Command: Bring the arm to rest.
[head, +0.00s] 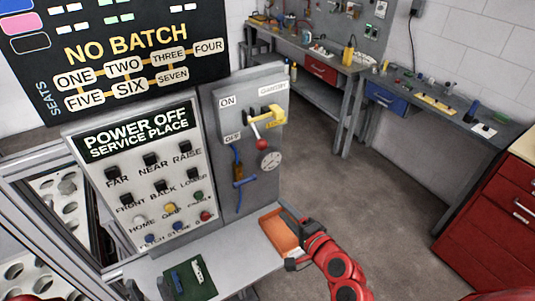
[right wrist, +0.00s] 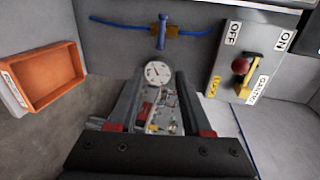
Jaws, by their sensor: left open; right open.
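My right gripper (head: 299,244) is open and empty over the right end of the grey ledge, beside the orange tray. Its two dark fingers with red parts (right wrist: 158,92) show apart in the right wrist view. My left gripper (head: 148,288) shows only in part at the bottom left of the head view, its dark fingers apart. The gantry switch's red knob (head: 258,144) is down on the OFF side; it also shows in the right wrist view (right wrist: 240,65). A yellow lock piece (head: 269,114) sits at the switch. The black sign (head: 140,130) reads "POWER OFF SERVICE PLACE".
The button panel (head: 118,208) stands left of the switch, under a "NO BATCH" board (head: 130,90). A round gauge (head: 270,161) is on the panel. Floor to the right is clear.

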